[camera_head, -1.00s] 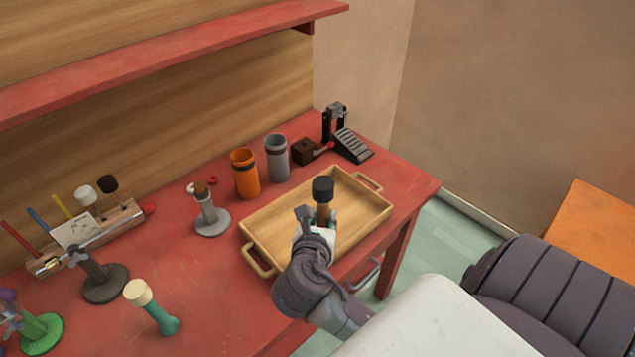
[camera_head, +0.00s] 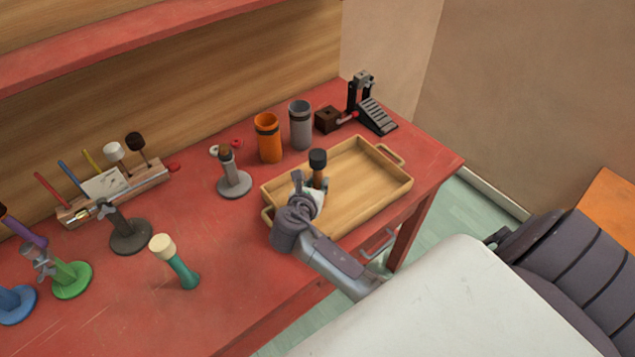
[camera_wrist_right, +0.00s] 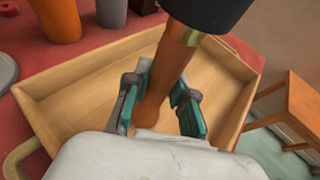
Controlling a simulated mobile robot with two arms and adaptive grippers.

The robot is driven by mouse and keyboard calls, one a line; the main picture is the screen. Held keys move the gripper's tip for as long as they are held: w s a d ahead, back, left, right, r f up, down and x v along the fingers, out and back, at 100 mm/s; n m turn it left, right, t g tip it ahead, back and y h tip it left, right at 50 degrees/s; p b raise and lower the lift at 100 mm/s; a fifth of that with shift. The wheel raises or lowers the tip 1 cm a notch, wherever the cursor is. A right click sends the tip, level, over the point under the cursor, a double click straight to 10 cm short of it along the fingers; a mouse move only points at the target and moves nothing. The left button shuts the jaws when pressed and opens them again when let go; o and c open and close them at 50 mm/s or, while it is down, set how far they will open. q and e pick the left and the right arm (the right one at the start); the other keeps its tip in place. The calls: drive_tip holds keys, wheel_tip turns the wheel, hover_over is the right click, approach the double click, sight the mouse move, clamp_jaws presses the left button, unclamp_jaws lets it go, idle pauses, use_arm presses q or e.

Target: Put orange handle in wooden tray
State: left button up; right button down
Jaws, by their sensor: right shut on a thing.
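The orange-brown handle (camera_head: 319,178) with a black head and a brass band is upright in my right gripper (camera_head: 311,197), above the left part of the wooden tray (camera_head: 372,184). In the right wrist view, the teal-padded fingers of my right gripper (camera_wrist_right: 160,104) are on both sides of the handle (camera_wrist_right: 168,70), with the tray (camera_wrist_right: 75,95) behind and below. The lower end of the handle is partly hidden, so I cannot tell whether it touches the tray floor. My left gripper is not in view.
An orange cup (camera_head: 268,140) and a grey cup (camera_head: 301,127) stand behind the tray. A black pedal (camera_head: 374,112) is at the back right. A grey stand (camera_head: 233,183) and a teal-handled mallet (camera_head: 181,266) are left of the tray. The tray's right part is empty.

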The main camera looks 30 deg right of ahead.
drive_tip(key=shift+f, duration=0.2)
drive_tip(key=c, duration=1)
unclamp_jaws()
drive_tip(key=shift+f, duration=0.1)
drive_tip(key=shift+a, duration=0.1)
drive_tip(key=b+v, duration=0.1)
drive_tip(key=v, duration=1.1)
drive_tip(key=shift+s, duration=0.1)
